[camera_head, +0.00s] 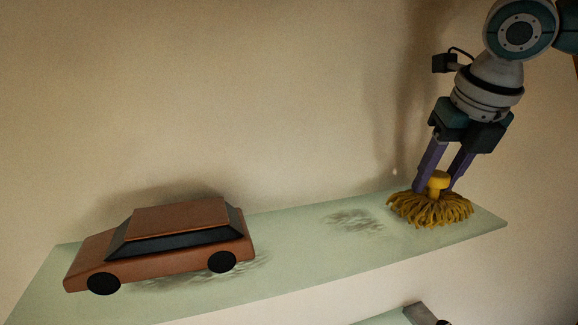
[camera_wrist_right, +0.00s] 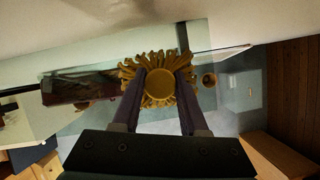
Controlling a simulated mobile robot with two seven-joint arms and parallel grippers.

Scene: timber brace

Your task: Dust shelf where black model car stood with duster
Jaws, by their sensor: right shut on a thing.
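A yellow duster (camera_head: 430,207) with stringy tufts and a round knob is on the right part of the pale green shelf (camera_head: 310,246); its tufts appear to touch the surface. My right gripper (camera_head: 437,185) is shut on the knob from above. The wrist view also shows the duster (camera_wrist_right: 158,66) between the fingers of my right gripper (camera_wrist_right: 160,82). A grey dust patch (camera_head: 355,218) lies on the shelf just left of the duster. No black car is in view. My left gripper is not in view.
A brown model car (camera_head: 170,236) with dark windows and black wheels stands on the left part of the shelf, with grey dust under and beside it. The wall rises behind the shelf. A lower shelf corner (camera_head: 405,315) shows below. The shelf between car and duster holds only dust.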

